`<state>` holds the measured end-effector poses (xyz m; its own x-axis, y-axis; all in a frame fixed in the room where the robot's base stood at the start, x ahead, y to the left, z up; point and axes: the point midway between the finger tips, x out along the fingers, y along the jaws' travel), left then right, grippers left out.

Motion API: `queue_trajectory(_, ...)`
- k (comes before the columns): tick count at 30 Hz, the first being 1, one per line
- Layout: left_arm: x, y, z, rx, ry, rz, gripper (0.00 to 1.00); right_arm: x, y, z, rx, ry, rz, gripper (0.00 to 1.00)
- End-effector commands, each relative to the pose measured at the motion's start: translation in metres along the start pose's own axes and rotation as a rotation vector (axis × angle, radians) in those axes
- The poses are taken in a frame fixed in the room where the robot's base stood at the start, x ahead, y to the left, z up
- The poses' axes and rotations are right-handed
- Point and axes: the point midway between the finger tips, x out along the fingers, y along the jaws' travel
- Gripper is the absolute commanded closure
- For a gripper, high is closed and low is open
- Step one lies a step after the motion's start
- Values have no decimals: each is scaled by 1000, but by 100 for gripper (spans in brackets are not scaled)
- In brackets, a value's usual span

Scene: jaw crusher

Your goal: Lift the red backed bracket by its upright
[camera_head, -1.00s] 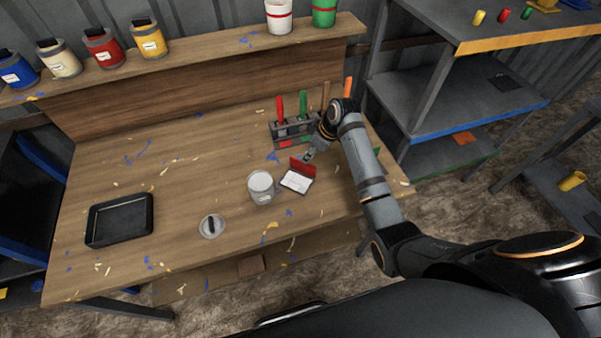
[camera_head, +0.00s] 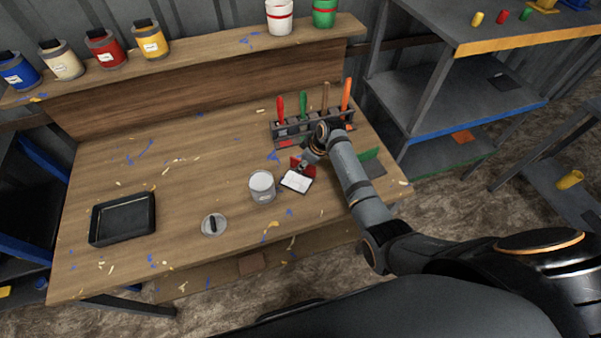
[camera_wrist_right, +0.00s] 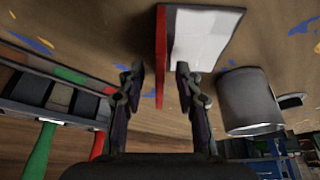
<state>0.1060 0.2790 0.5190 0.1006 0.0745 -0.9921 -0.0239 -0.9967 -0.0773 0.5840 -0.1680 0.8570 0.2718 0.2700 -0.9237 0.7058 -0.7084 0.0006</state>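The red backed bracket stands on the wooden bench. Its white-topped base (camera_head: 296,181) lies flat and its red upright shows in the right wrist view (camera_wrist_right: 161,50). My right gripper (camera_wrist_right: 160,74) is open, with one finger on each side of the red upright and gaps visible on both sides. In the head view my right gripper (camera_head: 304,168) covers part of the upright. My left gripper is in neither view.
A grey can (camera_head: 262,187) stands just left of the bracket, with a round lid (camera_head: 214,225) nearby. A tool rack (camera_head: 290,131) stands behind it. A green-backed bracket (camera_head: 370,154) is right of my arm. A black tray (camera_head: 123,220) is at left.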

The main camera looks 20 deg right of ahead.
Motion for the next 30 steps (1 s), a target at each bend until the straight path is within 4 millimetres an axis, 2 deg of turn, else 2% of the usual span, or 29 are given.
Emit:
queue_trajectory(18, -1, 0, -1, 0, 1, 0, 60, 4, 0, 2, 0, 0, 0, 66)
queue_trajectory(26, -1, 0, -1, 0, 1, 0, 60, 4, 0, 2, 0, 0, 0, 100)
queue_trajectory(30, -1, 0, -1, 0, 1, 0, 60, 4, 0, 2, 0, 0, 0, 100)
